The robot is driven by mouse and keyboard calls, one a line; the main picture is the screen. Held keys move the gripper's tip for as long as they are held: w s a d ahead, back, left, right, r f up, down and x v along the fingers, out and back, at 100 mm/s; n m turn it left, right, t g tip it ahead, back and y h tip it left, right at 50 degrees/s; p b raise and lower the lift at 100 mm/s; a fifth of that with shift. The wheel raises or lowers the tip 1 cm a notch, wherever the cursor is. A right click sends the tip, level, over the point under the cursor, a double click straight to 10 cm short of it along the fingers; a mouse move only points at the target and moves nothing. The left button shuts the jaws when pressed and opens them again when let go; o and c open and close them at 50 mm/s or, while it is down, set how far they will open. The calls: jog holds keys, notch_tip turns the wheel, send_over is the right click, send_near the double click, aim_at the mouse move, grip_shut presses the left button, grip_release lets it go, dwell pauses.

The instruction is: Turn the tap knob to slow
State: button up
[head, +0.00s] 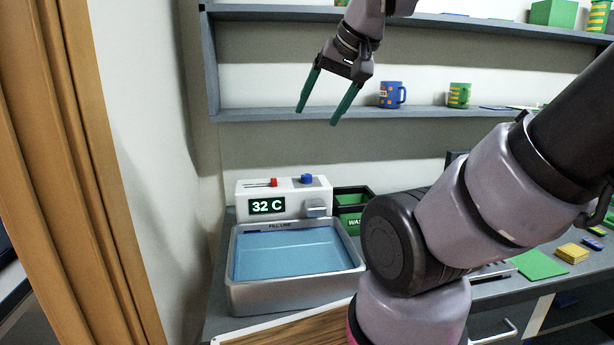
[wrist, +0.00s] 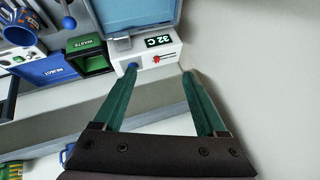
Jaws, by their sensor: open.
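A white control unit (head: 285,199) stands at the back of the counter, behind a water bath. On its top are a blue knob (head: 306,179) and a red slider (head: 273,182) in a slot; I cannot read any setting marks. Its display (head: 267,206) reads 32 C. My gripper (head: 319,117) is open and empty, high above and apart from the unit, with its fingers angled downward. In the wrist view, the blue knob (wrist: 132,66) shows just past the left fingertip, and the red slider (wrist: 158,58) shows beyond the gap between the fingers.
The water bath (head: 293,304) holds blue water. A green and black waste bin (head: 352,199) stands right of the unit. A shelf (head: 430,112) with a blue mug (head: 391,94) and a green mug (head: 459,95) is behind my gripper. A wall is close at left.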

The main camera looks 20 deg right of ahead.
jog(key=w+d+n+g, duration=0.1)
jog(key=w+d+g, duration=0.1)
jog(key=w, duration=0.7)
jog(key=n+g+h, duration=0.2)
jog(key=n+g, duration=0.1)
jog(key=g, duration=0.2)
send_over(307, 175)
notch_tip(307, 175, down, 14)
notch_tip(307, 175, down, 10)
jog(key=shift+s+a+f, duration=0.15)
grip_shut()
